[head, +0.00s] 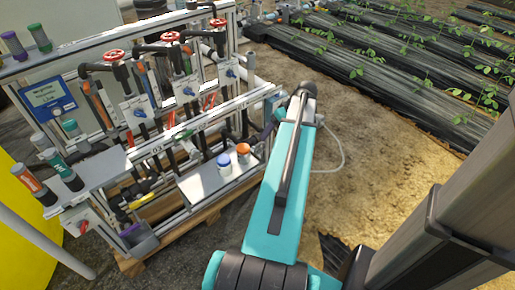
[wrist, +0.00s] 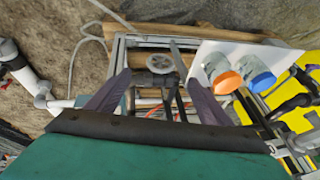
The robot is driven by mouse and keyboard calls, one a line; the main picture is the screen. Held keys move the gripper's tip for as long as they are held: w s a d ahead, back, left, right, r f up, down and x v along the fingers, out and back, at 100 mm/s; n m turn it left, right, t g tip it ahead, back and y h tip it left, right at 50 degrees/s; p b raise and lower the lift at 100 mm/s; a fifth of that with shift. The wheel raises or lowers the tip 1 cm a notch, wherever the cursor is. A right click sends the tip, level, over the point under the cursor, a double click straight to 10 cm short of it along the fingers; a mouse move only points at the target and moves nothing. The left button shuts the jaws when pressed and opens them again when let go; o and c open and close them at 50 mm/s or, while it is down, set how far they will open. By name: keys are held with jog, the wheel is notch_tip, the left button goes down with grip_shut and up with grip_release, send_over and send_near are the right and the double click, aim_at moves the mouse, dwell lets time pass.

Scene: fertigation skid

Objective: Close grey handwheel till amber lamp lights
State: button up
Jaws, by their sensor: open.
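A small grey handwheel (wrist: 160,63) with a round rim shows near the top middle of the wrist view, on a dark valve body by the skid's metal frame. My gripper (wrist: 160,78) is open, with its two dark fingers spread left and right of the handwheel in the picture. Nothing is between the fingertips that they touch, and the height gap to the wheel cannot be told. In the head view my turquoise arm reaches to the skid's right end and hides this handwheel. I cannot make out an amber lamp in either view.
Three red handwheels (head: 114,55) top the skid's pipes. A bottle with an orange cap (wrist: 227,82) and one with a blue cap (wrist: 264,80) stand on a white shelf beside my right finger. A pale hose (wrist: 78,50) lies left. Bare soil (head: 375,150) is free right of the skid.

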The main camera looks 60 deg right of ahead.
aim_at(261, 148)
jog(key=shift+w+a+f, duration=0.1)
jog(key=shift+w, duration=0.05)
jog(key=b+x, duration=0.3)
jog(key=x, duration=1)
jog(key=shift+w+f, duration=0.1)
jog(key=shift+f, duration=0.2)
jog(key=shift+c, duration=0.3)
jog(key=c, duration=1)
